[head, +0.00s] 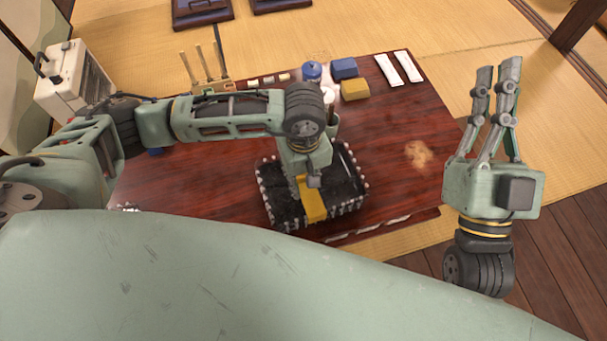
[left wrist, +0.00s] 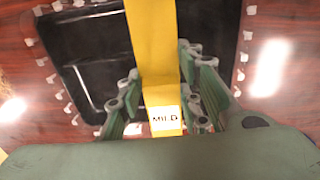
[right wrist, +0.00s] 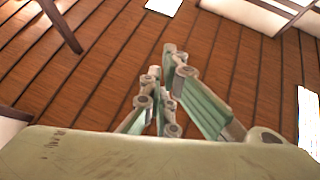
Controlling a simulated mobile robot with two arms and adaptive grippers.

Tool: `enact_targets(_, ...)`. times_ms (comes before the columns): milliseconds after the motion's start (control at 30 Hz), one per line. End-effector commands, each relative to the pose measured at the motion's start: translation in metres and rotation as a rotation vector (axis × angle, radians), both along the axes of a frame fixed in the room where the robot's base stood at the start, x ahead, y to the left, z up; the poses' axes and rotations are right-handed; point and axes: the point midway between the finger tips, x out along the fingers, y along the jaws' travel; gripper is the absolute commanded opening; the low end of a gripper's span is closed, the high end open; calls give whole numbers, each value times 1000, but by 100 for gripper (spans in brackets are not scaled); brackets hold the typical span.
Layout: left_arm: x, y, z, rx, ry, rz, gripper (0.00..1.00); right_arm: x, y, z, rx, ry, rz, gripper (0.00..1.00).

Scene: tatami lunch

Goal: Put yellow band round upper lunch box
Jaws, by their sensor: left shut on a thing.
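The black lunch box (head: 347,190) stands near the front edge of the dark red table, with small white pieces along its edges. The yellow band (head: 312,203) lies across the middle of its top, and I cannot tell whether it passes underneath. My left gripper (head: 312,182) points down over the box, shut on the band. In the left wrist view the band (left wrist: 153,45), with a white label, runs between the fingers over the shiny black lid (left wrist: 95,75). My right gripper (head: 497,68) is raised, empty, right of the table; its fingers stand close together, perhaps with a narrow gap.
Behind my left arm are a blue box (head: 344,68), a yellow box (head: 355,88), a blue-capped container (head: 311,71) and a wooden holder with sticks (head: 207,82). White packets (head: 399,67) lie at the back right. The table's right side (head: 385,130) is mostly clear.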

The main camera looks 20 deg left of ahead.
Motion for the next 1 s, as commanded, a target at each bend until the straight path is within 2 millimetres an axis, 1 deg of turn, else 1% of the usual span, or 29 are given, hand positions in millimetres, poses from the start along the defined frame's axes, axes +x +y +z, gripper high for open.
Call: enact_targets(1000, 0, 0, -4, 0, 1, 0, 23, -13, -1, 14, 29, -92, 5, 0)
